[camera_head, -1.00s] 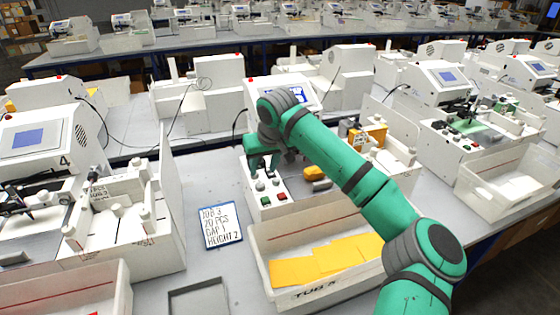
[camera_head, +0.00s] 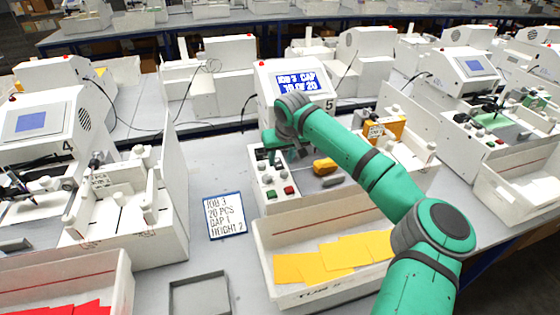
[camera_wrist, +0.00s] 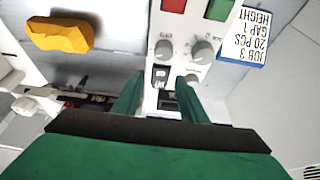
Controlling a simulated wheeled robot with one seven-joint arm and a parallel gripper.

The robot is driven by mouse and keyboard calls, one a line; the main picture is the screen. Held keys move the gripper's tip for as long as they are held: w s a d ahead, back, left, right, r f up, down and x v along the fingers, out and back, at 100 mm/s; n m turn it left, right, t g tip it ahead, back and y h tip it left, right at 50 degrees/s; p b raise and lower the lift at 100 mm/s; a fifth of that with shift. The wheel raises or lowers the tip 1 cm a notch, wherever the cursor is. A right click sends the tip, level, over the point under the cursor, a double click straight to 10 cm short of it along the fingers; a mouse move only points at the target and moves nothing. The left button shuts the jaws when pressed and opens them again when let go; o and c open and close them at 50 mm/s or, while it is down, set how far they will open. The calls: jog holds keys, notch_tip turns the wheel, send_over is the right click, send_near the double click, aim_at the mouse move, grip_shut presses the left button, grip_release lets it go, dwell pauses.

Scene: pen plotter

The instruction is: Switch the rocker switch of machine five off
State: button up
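Machine five (camera_head: 262,75) is white, with a "5" beside its lit blue screen (camera_head: 301,83), which reads "JOB 3 GAP" and "10 OF 20". Its front-left control panel (camera_head: 271,205) carries grey knobs, a green and a red button. In the wrist view, a small black-and-white part (camera_wrist: 160,76), apparently the rocker switch, sits on the panel beside the knobs. My gripper (camera_head: 272,150) is over the rear end of this panel. In the wrist view its two green fingers (camera_wrist: 160,84) are apart, one on each side of the switch area, with nothing held. Contact cannot be told.
An orange-yellow part (camera_head: 325,166) lies right of the panel. A white tub (camera_head: 325,215) with yellow cards stands in front. A job card (camera_head: 225,215) and a grey tray (camera_head: 200,294) lie to the left. Machine four (camera_head: 40,130) stands further left.

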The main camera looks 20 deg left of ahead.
aim_at(278, 163)
jog(key=shift+x, duration=1.05)
jog(key=shift+w+a, duration=0.1)
jog(key=shift+a, duration=0.05)
jog(key=shift+r, duration=0.1)
grip_shut()
jog(key=shift+w+a+r, duration=0.2)
jog(key=shift+w+a, duration=0.05)
jog(key=shift+a, duration=0.05)
jog(key=shift+w+r, duration=0.15)
jog(key=shift+r, duration=0.05)
jog(key=shift+w+f+g+h, duration=0.1)
jog(key=shift+f+g+h, duration=0.05)
jog(key=shift+g+h, duration=0.75)
jog(key=shift+g, duration=0.5)
jog(key=shift+f, duration=0.15)
